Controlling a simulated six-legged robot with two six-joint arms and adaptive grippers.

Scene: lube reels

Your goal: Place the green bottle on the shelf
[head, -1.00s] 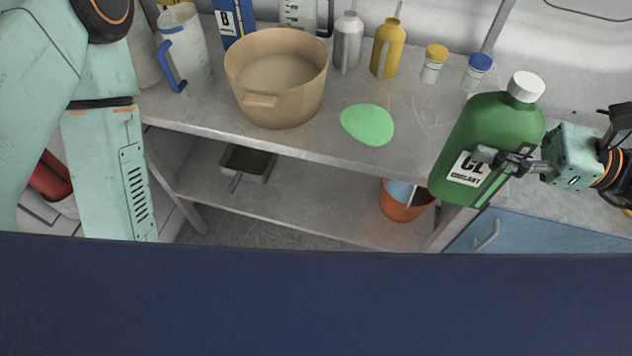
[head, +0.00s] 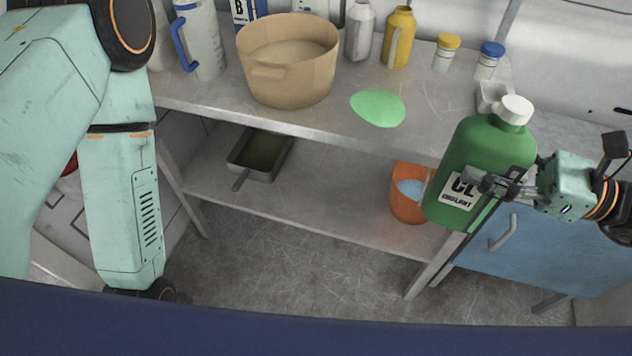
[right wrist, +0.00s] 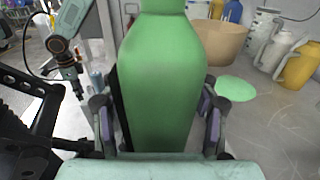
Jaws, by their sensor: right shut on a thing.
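The green bottle (head: 479,160) has a white cap and a white label. My right gripper (head: 490,187) is shut on its body and holds it upright, a little tilted, in front of the shelf's right part. In the right wrist view the bottle (right wrist: 160,85) stands between the two fingers. The shelf's grey top (head: 330,113) carries a flat light green round patch (head: 378,108), left of the bottle and apart from it. The patch also shows in the right wrist view (right wrist: 236,89). My left arm comes in at the left; its gripper is not in view.
A tan tub (head: 288,75) stands left of the patch. Behind are a grey bottle (head: 359,32), a yellow bottle (head: 398,38) and two small jars (head: 446,53). A lower shelf holds a tray (head: 260,155) and an orange bucket (head: 407,197). A blue cabinet (head: 540,250) is at right.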

